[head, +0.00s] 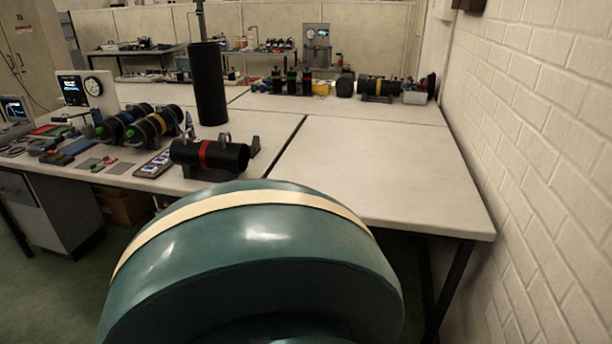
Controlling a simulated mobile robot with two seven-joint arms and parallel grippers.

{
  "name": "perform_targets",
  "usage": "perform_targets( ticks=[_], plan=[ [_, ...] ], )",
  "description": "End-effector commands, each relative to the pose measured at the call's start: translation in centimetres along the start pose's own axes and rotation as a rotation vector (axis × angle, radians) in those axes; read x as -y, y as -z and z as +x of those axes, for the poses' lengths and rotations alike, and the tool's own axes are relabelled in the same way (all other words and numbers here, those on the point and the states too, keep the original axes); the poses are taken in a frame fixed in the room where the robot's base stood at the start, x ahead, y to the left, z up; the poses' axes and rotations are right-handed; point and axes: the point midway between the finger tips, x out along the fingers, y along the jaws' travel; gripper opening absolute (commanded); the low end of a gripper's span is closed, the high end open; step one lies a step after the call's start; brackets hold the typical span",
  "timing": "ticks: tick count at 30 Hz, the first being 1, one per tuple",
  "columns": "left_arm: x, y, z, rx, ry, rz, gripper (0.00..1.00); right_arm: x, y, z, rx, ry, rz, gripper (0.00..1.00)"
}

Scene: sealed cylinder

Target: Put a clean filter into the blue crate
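I see no blue crate, and I cannot pick out a clean filter for certain. On the near table (370,168) a black cylinder with a red band (212,155) lies on its side near the front edge. To its left, a small tray (155,164) with blue and white items lies flat. Further left, two more dark cylinders lie side by side, one with a yellow band (150,128) and one with a blue band (118,122). Neither of my grippers is in view. The lower middle of the view is blocked close to the camera.
A tall black cylinder (208,88) stands upright behind the red-banded one. A gauge panel (88,92) and small tools are at the left. The right tabletop is bare, beside a white brick wall (545,130). A brown box (122,207) sits underneath.

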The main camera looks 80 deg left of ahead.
Motion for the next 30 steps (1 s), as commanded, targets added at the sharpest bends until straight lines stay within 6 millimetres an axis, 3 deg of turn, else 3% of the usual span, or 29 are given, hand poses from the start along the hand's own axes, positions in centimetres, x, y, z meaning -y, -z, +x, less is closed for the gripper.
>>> perform_targets(
  ticks=[3, 13, 14, 15, 23, 30],
  plan=[
    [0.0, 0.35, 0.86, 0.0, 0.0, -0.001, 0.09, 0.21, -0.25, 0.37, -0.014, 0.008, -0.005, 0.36],
    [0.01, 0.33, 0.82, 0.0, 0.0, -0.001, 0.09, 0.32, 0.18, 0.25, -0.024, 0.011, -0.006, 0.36],
    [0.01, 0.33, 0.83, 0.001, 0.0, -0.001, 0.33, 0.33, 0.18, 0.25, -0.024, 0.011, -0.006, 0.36],
    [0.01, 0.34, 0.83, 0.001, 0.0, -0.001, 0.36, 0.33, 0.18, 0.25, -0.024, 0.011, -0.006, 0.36],
    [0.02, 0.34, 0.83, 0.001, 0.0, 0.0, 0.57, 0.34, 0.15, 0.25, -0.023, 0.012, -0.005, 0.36],
    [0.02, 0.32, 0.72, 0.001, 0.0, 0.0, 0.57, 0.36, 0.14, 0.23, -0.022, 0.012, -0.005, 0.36]
  ],
)
